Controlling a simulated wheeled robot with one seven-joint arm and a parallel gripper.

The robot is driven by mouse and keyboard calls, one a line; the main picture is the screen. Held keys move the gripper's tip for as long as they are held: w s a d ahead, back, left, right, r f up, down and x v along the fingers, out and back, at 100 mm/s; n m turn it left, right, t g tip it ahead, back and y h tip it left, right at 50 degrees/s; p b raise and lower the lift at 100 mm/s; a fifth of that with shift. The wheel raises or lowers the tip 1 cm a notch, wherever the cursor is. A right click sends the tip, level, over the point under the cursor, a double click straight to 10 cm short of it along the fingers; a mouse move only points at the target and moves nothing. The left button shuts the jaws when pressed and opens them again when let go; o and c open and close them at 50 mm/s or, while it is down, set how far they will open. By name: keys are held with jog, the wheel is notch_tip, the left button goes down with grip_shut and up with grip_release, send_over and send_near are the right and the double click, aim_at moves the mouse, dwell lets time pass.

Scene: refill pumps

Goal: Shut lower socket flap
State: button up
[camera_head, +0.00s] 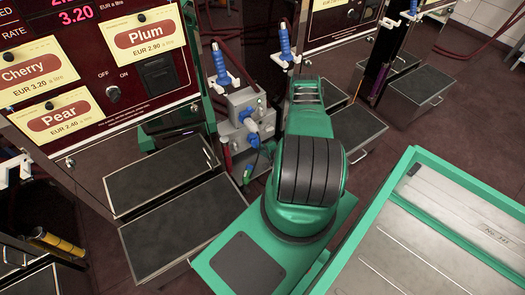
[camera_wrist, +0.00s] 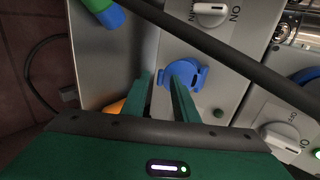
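The grey socket box (camera_head: 243,118) stands left of my arm in the head view, with blue fittings (camera_head: 249,118) on its front. In the wrist view a blue socket flap (camera_wrist: 194,74) with side lugs sits on the grey panel. I cannot tell how far it is open. My gripper (camera_wrist: 161,80) has its two green fingers apart with nothing between them. The right fingertip overlaps the blue flap in the picture; I cannot tell whether they touch. In the head view my fingers are hidden behind my arm.
A second blue socket (camera_wrist: 306,76) is at the right edge of the wrist view. Grey rotary switches (camera_wrist: 211,12) stick out from the panel, and a dark cable (camera_wrist: 215,46) crosses it. A blue-and-green connector (camera_wrist: 105,12) is at upper left. Black-topped steps (camera_head: 160,180) flank the box.

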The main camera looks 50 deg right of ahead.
grip_shut()
jog(key=shift+s+f, duration=0.1)
jog(key=shift+f, duration=0.05)
dwell(1.1)
